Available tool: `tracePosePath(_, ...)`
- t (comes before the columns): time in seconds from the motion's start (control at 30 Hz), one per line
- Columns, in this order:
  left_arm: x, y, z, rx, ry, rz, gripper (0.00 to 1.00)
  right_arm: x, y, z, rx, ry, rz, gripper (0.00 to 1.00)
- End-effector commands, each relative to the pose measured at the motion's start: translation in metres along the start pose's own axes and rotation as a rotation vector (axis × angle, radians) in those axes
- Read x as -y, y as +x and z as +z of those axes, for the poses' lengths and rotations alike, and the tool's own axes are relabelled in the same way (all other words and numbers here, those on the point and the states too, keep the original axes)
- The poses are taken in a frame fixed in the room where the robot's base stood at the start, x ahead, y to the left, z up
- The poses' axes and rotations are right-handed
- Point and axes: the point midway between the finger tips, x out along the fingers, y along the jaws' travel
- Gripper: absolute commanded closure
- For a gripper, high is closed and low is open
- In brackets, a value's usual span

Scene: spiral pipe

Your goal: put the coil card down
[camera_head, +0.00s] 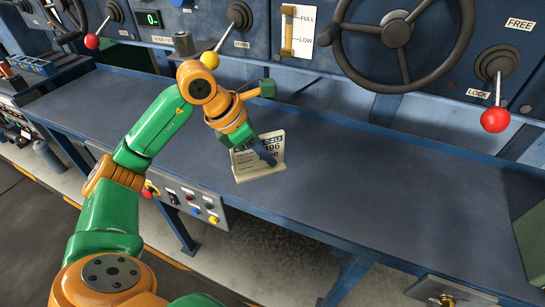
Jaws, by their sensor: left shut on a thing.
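Whether the card's bottom edge touches the bench cannot be told for certain. My right gripper is not in view.
Behind the bench is a blue panel with a large dark handwheel (397,30), a red-knobbed lever (495,119) and a yellow-knobbed lever (210,60). A button box (190,203) hangs at the front edge. The bench right of the card is clear.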

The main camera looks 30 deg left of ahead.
Motion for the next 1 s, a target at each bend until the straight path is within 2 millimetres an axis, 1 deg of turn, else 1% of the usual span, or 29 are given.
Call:
tracePosePath(0.03,0.000,0.009,0.003,0.000,-0.001,-0.004,1.00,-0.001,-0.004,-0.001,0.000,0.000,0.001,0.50)
tracePosePath(0.17,-0.003,0.029,0.006,0.001,-0.001,-0.002,1.00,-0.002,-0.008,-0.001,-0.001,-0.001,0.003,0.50)
tracePosePath(0.2,-0.003,0.038,0.007,-0.002,-0.002,-0.004,1.00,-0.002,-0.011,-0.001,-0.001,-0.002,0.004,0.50)
tracePosePath(0.33,-0.003,0.056,-0.006,-0.003,-0.002,-0.002,1.00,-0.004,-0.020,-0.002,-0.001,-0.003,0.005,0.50)
tracePosePath(0.43,-0.004,0.063,-0.009,0.000,0.000,0.002,1.00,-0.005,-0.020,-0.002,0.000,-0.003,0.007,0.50)
tracePosePath(0.63,-0.004,0.064,-0.010,0.001,0.000,0.003,1.00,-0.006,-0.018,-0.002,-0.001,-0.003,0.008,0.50)
tracePosePath(0.73,-0.004,0.067,-0.012,0.001,0.000,0.003,1.00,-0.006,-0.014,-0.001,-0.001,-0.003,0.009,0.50)
tracePosePath(0.77,-0.004,0.066,-0.011,0.001,0.000,0.003,0.77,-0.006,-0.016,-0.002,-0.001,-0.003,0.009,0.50)
tracePosePath(0.8,-0.004,0.065,-0.011,0.001,0.000,0.002,0.67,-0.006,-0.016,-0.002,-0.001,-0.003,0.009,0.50)
tracePosePath(0.83,-0.004,0.065,-0.011,0.001,0.000,0.002,0.58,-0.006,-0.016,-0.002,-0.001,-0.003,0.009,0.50)
tracePosePath(0.87,-0.004,0.065,-0.011,0.001,0.000,0.002,0.55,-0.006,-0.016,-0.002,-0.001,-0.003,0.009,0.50)
tracePosePath(1.0,-0.004,0.065,-0.011,0.001,0.000,0.002,0.55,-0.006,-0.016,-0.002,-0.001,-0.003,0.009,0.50)
